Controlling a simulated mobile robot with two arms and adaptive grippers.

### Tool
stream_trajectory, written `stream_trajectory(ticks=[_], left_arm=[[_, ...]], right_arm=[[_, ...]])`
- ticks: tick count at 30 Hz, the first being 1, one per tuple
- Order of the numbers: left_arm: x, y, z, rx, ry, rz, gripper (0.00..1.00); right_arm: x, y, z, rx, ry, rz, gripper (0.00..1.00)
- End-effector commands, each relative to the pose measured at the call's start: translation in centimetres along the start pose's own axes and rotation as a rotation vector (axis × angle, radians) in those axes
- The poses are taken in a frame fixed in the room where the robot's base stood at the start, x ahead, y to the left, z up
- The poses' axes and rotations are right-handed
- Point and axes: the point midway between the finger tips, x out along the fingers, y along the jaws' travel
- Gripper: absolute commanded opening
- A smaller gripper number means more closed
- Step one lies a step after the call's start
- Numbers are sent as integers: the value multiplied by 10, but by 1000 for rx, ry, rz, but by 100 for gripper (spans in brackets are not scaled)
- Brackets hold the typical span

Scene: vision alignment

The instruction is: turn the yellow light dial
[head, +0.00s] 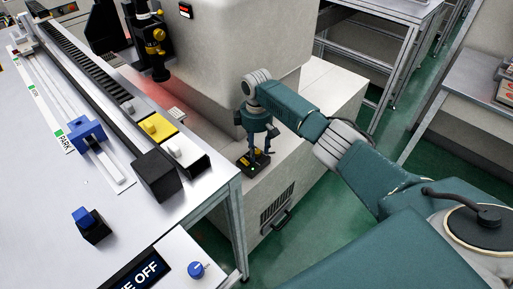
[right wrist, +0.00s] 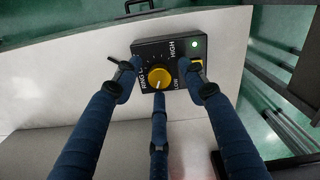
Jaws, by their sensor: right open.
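The yellow dial (right wrist: 159,77) is a round knob with a pale pointer mark, on a black control box (right wrist: 147,48) lettered HIGH and LOW. In the head view the black box (head: 245,164) sits on the white ledge at the front of the big pale machine, and its yellow dial is partly hidden by my fingers. My right gripper (head: 259,147) points down over the box. In the right wrist view its fingers (right wrist: 158,78) are open and spread around the dial, one on each side and one below. I cannot tell if they touch it. My left gripper is out of view.
A green lamp (right wrist: 194,43) shows on the box. A black and yellow optical part (head: 157,45) hangs at the machine.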

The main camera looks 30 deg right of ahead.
Motion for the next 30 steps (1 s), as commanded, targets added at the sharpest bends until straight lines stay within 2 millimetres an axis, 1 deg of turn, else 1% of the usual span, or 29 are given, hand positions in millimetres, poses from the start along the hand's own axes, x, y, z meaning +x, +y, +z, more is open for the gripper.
stream_trajectory(ticks=[5,8,9,11,12,22,26,30], left_arm=[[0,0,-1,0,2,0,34],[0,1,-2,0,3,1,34],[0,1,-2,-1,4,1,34],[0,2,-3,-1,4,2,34],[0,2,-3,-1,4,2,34],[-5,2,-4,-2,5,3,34],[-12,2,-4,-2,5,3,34],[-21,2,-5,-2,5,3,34]], right_arm=[[0,0,0,0,0,0,42],[0,0,0,0,0,0,24],[0,0,0,0,0,0,16],[0,0,0,0,0,0,4],[0,0,0,0,0,0,0],[-2,0,-1,35,1,-1,0],[-3,0,-1,96,1,-1,0],[-4,-1,-1,194,1,-3,0]])
